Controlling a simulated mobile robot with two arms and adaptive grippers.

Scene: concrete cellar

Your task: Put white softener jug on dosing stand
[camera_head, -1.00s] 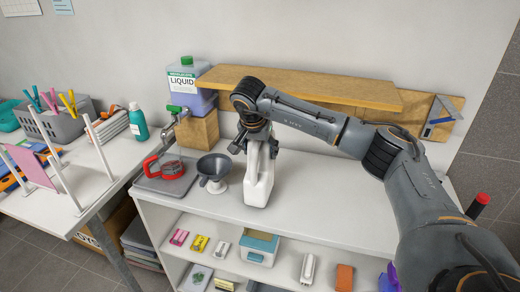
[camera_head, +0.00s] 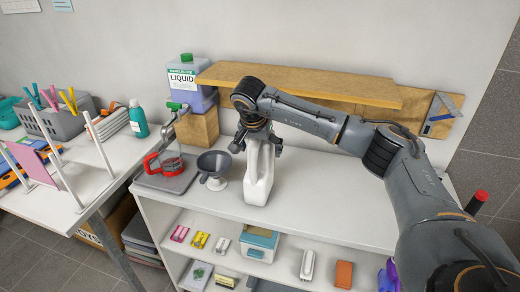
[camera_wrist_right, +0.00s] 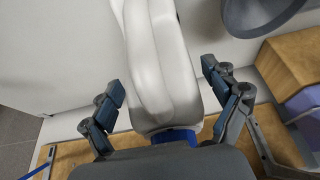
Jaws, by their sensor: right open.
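The white softener jug (camera_head: 258,180) stands upright on the white shelf unit's top, near its front edge. My right gripper (camera_head: 258,142) is over the jug's upper part, open, with one finger on each side. In the right wrist view the jug (camera_wrist_right: 158,60) lies between the spread fingers of the gripper (camera_wrist_right: 162,82), with visible gaps on both sides. A blue part shows at the jug's near end there. A wooden block (camera_head: 198,128) at the back left carries a labelled liquid container (camera_head: 185,80) with a tap. I cannot tell for sure that this is the dosing stand. My left gripper is out of view.
A dark grey funnel (camera_head: 214,165) stands close left of the jug. A wooden shelf board (camera_head: 300,84) runs along the wall behind. The top right of the jug is clear.

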